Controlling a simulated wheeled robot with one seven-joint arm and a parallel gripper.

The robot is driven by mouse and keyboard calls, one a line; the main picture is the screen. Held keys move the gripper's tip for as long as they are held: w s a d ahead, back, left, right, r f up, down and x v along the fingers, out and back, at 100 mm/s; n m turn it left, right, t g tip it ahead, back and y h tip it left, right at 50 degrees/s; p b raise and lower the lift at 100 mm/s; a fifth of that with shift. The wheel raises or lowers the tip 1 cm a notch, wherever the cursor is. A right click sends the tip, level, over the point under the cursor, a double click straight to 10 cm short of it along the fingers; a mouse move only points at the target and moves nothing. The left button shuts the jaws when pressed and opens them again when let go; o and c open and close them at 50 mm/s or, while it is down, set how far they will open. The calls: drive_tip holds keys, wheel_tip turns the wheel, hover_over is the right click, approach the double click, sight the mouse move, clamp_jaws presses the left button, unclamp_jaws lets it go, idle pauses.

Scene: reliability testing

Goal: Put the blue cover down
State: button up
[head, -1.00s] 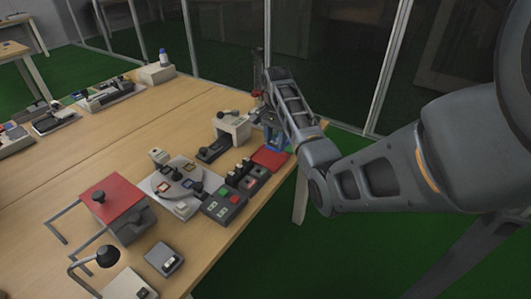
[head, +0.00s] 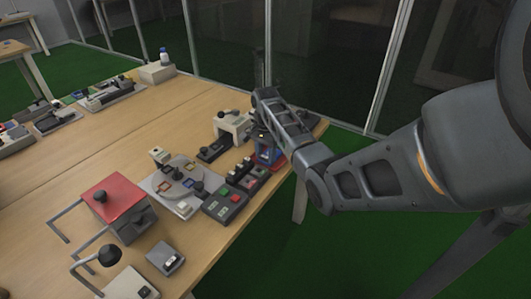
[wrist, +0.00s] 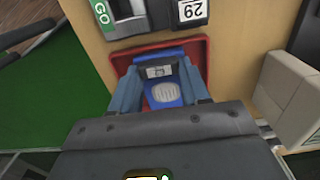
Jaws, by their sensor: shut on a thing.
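The blue cover (wrist: 165,93) is between the two fingers of my gripper (wrist: 160,78) in the wrist view, with the fingers shut on its sides. It has a pale round patch and a small dark label. The red tray (wrist: 204,48) shows around and behind the cover, so the cover is over the tray. I cannot tell whether it touches the tray floor. In the head view the cover (head: 268,154) shows as a small blue shape under my wrist, and the red tray (head: 281,162) is mostly hidden behind it.
The table's right edge is near, with green floor beyond.

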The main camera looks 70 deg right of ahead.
drive_tip(key=o, duration=1.1)
drive_tip(key=shift+o, duration=0.2)
wheel_tip(320, 180, up, 12)
drive_tip(key=shift+b, duration=0.3)
